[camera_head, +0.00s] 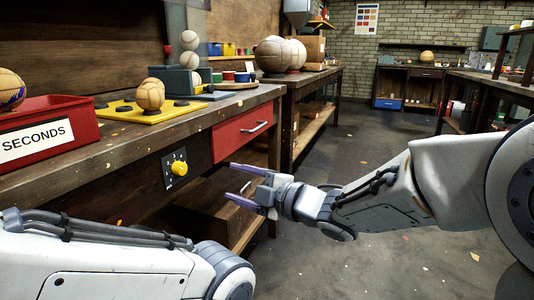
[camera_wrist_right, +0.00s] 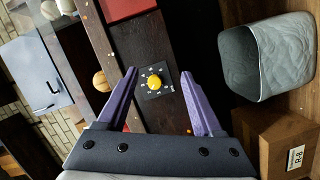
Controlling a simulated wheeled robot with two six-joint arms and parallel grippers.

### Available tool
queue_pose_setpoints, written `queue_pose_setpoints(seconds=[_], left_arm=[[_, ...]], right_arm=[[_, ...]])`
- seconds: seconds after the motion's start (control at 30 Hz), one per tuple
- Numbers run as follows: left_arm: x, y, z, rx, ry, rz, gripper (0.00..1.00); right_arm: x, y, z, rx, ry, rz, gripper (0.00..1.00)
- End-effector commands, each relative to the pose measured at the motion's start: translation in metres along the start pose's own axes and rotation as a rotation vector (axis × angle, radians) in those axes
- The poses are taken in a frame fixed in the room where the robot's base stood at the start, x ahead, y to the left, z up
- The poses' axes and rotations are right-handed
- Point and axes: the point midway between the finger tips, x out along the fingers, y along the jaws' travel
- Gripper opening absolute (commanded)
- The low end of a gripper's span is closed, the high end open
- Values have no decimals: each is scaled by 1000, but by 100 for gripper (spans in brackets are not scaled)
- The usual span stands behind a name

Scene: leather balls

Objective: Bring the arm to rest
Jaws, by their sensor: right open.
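My right gripper (camera_head: 231,182) reaches in from the right and points left toward the front of the workbench (camera_head: 230,106). Its two purple fingers are apart with nothing between them. In the right wrist view the open right gripper (camera_wrist_right: 159,73) has the yellow knob (camera_wrist_right: 154,84) in line between its fingers. The knob (camera_head: 179,168) sits on a dark dial plate on the bench front, and the fingers look apart from it. My left arm (camera_head: 110,265) crosses the lower left of the head view; its gripper is out of view.
A red drawer (camera_head: 240,132) is in the bench front. On the bench are a red SECONDS bin (camera_head: 70,111) and a ball (camera_head: 150,94) on a yellow board (camera_head: 130,113). A grey bin (camera_wrist_right: 268,58) stands beside a box (camera_wrist_right: 272,138). Open floor (camera_head: 345,140) lies beyond my right arm.

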Motion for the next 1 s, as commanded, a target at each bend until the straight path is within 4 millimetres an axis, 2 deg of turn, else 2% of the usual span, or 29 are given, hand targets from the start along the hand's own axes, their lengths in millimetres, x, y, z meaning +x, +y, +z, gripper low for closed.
queue_pose_setpoints(seconds=[0.03,0.07,0.17,0.27,0.37,0.47,0.6,0.77,0.8,1.0], left_arm=[[-13,1,-1,0,0,0,100],[-17,1,-1,0,0,0,100],[-29,2,-2,0,0,0,100],[-41,3,-2,0,0,0,100],[-52,4,-3,0,0,0,100],[-62,4,-3,0,0,0,100],[-74,5,-4,0,0,0,100],[-86,6,-5,0,0,0,100],[-103,7,-5,0,-1,0,100],[-158,11,-9,0,1,0,100]], right_arm=[[-5,4,1,77,-93,-27,68],[-9,2,6,130,-156,-43,68],[-30,-15,19,317,-362,-107,68],[-61,-41,22,515,-562,-180,68],[-101,-73,14,713,-757,-268,68],[-144,-105,-4,893,-935,-364,68],[-202,-141,-42,1096,-1150,-506,68],[-264,-167,-93,1268,-1367,-680,68],[-267,-152,-100,1274,-1375,-682,68],[-270,-100,-119,1268,-1371,-676,68]])
